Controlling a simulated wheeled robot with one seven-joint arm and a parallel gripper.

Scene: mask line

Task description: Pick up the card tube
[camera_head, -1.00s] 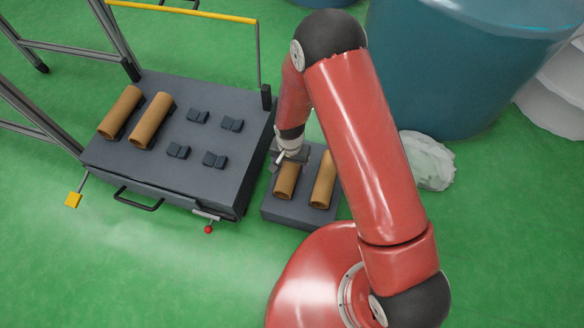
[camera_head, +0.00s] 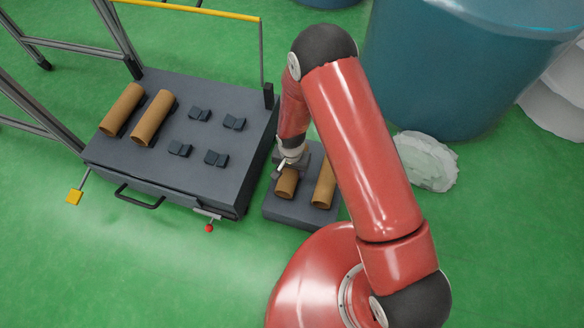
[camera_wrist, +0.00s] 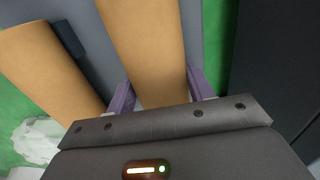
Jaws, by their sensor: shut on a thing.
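Two brown card tubes lie side by side on a low grey stand. My gripper (camera_head: 288,172) is over the left card tube (camera_head: 286,186) and covers its far part in the head view. In the wrist view the purple fingers (camera_wrist: 160,92) are on both sides of this tube (camera_wrist: 143,45), shut on it. The tube appears still at the stand; whether it is lifted I cannot tell. The right card tube (camera_head: 324,184) lies apart from the gripper, partly behind my arm; it also shows at the left of the wrist view (camera_wrist: 50,70).
The low stand (camera_head: 290,211) is close beside a dark grey cart top (camera_head: 150,170) with two more tubes (camera_head: 122,109) and several small empty holders (camera_head: 216,158). A teal drum (camera_head: 440,80) and a whitish bag (camera_head: 428,162) stand right. Green floor is free in front.

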